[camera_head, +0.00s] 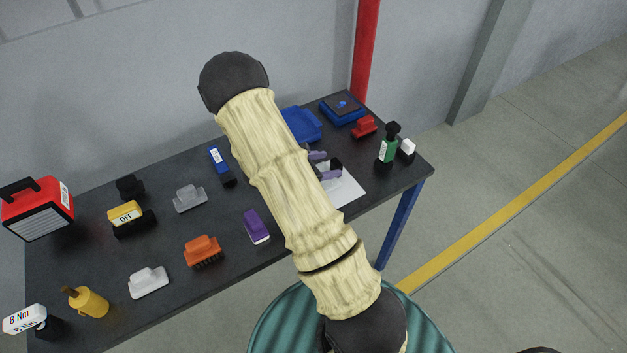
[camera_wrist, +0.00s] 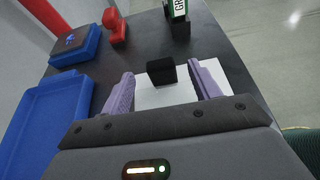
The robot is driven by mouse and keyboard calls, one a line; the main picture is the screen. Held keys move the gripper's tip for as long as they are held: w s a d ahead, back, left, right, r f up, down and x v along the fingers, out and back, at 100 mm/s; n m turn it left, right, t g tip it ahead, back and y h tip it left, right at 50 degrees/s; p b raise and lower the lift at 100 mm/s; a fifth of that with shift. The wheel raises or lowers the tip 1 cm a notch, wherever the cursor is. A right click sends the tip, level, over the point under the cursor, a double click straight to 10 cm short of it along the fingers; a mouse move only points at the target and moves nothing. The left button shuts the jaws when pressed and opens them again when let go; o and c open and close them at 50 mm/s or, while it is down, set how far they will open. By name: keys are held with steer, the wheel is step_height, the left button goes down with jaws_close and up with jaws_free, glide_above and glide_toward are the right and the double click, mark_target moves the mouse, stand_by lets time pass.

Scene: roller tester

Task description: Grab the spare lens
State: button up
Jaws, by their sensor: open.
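No thing carries a readable lens label, so I cannot tell for sure which is the spare lens. A small black block (camera_wrist: 161,72) stands on a white sheet (camera_wrist: 165,98) in the wrist view, ahead of my gripper. In the head view the block (camera_head: 336,164) shows beside my arm, with the sheet (camera_head: 350,193) partly hidden. My gripper (camera_wrist: 162,76) is open, its lavender fingers to either side of the block in the picture, with a gap on both sides. A pale grey, clear-looking piece with a raised grip (camera_head: 190,198) lies left of my arm.
A blue tray (camera_wrist: 45,115) lies close left of my gripper, with a blue box (camera_wrist: 75,48) and a red piece (camera_wrist: 114,26) beyond. Several other items, including a purple block (camera_head: 256,224), crowd the dark table's left.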

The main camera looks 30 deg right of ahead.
mark_target(334, 163)
steer(key=x, duration=0.3)
steer(key=shift+d, duration=0.1)
stand_by(0.3)
steer(key=c, duration=1.2)
steer(key=shift+o, duration=0.2)
steer(key=shift+r, duration=0.1)
step_height(334, 163, up, 10)
steer(key=shift+f, duration=0.1)
